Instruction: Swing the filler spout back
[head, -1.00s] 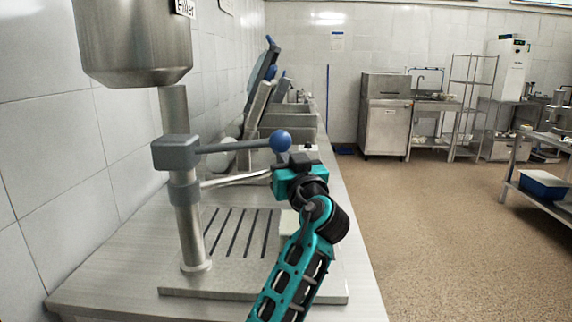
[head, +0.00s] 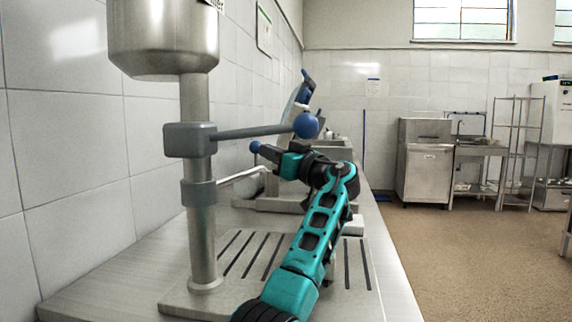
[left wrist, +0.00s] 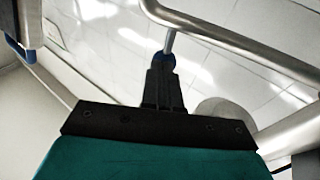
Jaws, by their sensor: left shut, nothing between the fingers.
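The filler is a steel hopper (head: 163,40) on an upright column (head: 201,245). A grey lever with a blue ball (head: 306,125) extends right from its upper collar. A thin bent steel spout (head: 240,175) extends right from the lower collar. My left gripper (head: 262,151) is shut, with its dark fingers pointing left, near the spout's outer end and below the lever. A small blue knob (head: 255,146) appears at the fingertips; I cannot tell contact. The left wrist view shows the shut fingers (left wrist: 162,72) and a blue knob on a rod (left wrist: 163,59) at their tips. My right gripper is out of view.
A slotted drip tray (head: 175,305) lies on the steel counter (head: 90,290), under my left arm. A tiled wall (head: 60,180) runs close on the left. Other equipment stands farther along the counter. The floor (head: 460,260) at right is clear.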

